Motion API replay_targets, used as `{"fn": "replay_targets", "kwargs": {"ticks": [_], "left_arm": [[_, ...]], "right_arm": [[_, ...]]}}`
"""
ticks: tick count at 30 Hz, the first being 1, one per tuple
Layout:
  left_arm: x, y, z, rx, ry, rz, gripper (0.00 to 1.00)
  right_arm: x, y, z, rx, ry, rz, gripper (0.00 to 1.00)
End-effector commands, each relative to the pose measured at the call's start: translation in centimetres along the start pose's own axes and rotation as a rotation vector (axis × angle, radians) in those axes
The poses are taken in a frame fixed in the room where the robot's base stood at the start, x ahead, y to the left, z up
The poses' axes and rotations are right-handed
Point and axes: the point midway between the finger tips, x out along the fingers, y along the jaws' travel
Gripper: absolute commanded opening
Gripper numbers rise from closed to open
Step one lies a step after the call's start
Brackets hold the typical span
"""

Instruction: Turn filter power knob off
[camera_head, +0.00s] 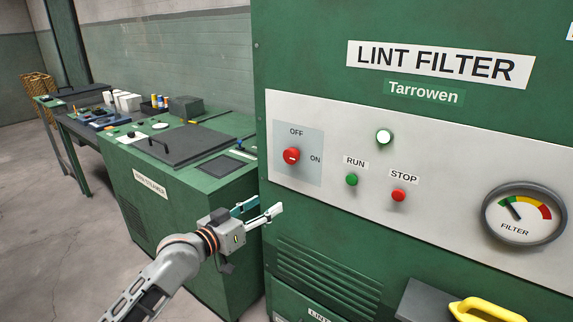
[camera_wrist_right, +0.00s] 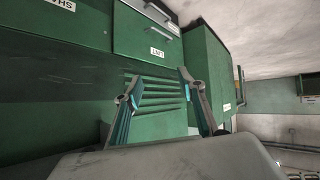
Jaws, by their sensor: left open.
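The red filter power knob (camera_head: 291,156) sits on a pale square plate (camera_head: 311,174) at the left of the lint filter panel. OFF is printed above it and ON to its right. Its short white mark lies roughly level, in line with ON. My left gripper (camera_head: 268,208) is open and empty, below and slightly left of the knob, apart from it, in front of the cabinet's left edge. My right gripper (camera_wrist_right: 158,80) shows in the right wrist view with its fingers spread and nothing between them. The knob is not visible in that view.
A white lamp (camera_head: 384,137), green RUN button (camera_head: 352,180), red STOP button (camera_head: 398,195) and filter gauge (camera_head: 523,214) lie right of the knob. A yellow handle (camera_head: 487,309) sticks out below. A green bench (camera_head: 184,187) stands left; open floor (camera_head: 45,240) lies beyond.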

Motion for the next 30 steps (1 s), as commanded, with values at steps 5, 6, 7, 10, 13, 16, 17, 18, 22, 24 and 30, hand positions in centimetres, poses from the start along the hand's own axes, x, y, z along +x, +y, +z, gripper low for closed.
{"fn": "replay_targets", "kwargs": {"ticks": [5, 6, 7, 10, 13, 16, 17, 18, 22, 24, 30], "left_arm": [[2.2, 0.0, -6.6, 0.010, 0.040, 0.052, 0.49], [2.5, 0.1, -7.5, 0.010, 0.044, 0.059, 0.49], [2.6, 0.1, -8.0, 0.010, 0.047, 0.064, 0.49], [3.0, 0.3, -9.2, 0.009, 0.053, 0.073, 0.49], [3.7, 0.3, -9.5, 0.006, 0.055, 0.076, 0.49], [5.0, 0.5, -9.5, 0.005, 0.055, 0.077, 0.49], [5.5, 0.5, -9.6, 0.006, 0.056, 0.077, 0.49], [6.2, 0.5, -9.5, 0.005, 0.055, 0.076, 0.49], [8.2, 0.7, -9.6, 0.005, 0.055, 0.076, 0.49], [9.1, 0.8, -9.6, 0.006, 0.055, 0.076, 0.49], [10.5, 0.9, -9.8, 0.008, 0.055, 0.076, 0.49]], "right_arm": [[0.2, -0.3, 0.6, 0.001, -0.005, -0.002, 0.40], [0.2, -0.3, 0.6, 0.002, -0.005, -0.003, 0.40], [0.2, -0.4, 0.6, 0.003, -0.005, -0.003, 0.40], [0.2, -0.4, 0.7, 0.004, -0.005, -0.003, 0.40], [0.3, -0.5, 0.7, 0.004, -0.005, -0.003, 0.40], [0.4, -0.5, 0.9, 0.003, -0.005, -0.003, 0.40], [0.4, -0.5, 0.9, 0.003, -0.006, -0.003, 0.40], [0.4, -0.5, 1.1, 0.002, -0.006, -0.003, 0.40], [0.6, -0.4, 1.2, -0.002, -0.005, 0.000, 0.40], [0.7, -0.2, 1.1, -0.004, -0.003, 0.003, 0.40], [1.0, 0.2, 0.9, -0.011, 0.003, 0.010, 0.40]]}}
